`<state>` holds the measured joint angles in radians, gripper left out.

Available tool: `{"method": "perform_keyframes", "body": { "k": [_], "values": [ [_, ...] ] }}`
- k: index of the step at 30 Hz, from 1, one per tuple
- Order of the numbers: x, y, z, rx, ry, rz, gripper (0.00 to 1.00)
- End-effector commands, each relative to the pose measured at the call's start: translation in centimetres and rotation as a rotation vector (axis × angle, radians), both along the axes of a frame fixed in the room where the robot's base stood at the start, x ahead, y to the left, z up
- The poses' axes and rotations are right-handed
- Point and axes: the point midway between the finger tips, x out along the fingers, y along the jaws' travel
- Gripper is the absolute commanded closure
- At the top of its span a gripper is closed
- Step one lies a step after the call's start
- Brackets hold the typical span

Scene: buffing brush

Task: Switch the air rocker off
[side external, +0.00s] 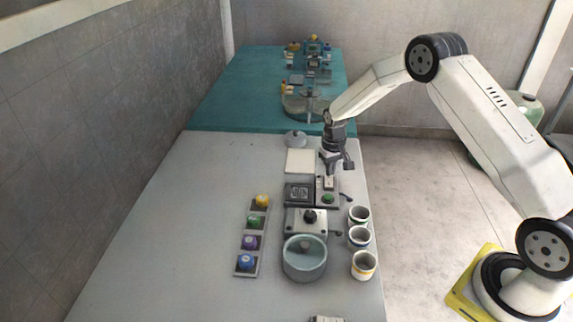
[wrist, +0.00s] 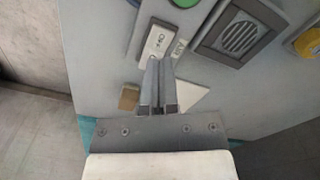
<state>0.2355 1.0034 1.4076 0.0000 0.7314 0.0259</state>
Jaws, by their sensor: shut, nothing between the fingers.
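The air rocker (wrist: 157,42) is a pale switch plate marked ON, beside a small AIR label (wrist: 178,47) in the wrist view. In the side view the rocker (side external: 329,184) is a small pale upright patch behind a green button. My gripper (side external: 331,172) points down just above it. In the wrist view my gripper (wrist: 158,66) has its fingers together and empty, with the tips at the near end of the rocker. They cover that end. I cannot tell whether they touch it, or which side of the rocker is pressed down.
A dark grille box (side external: 299,193) stands left of the rocker, with a green button (side external: 328,198) in front. A white pad (side external: 300,161) lies behind. The table's left side is clear.

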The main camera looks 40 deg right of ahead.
Motion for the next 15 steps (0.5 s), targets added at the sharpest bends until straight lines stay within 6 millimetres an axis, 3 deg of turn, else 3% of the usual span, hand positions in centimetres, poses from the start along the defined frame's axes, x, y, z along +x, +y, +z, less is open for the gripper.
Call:
{"method": "perform_keyframes", "body": {
  "k": [15],
  "values": [
    [0.0,0.0,3.0,0.0,-0.001,0.0,1.0]
  ]
}}
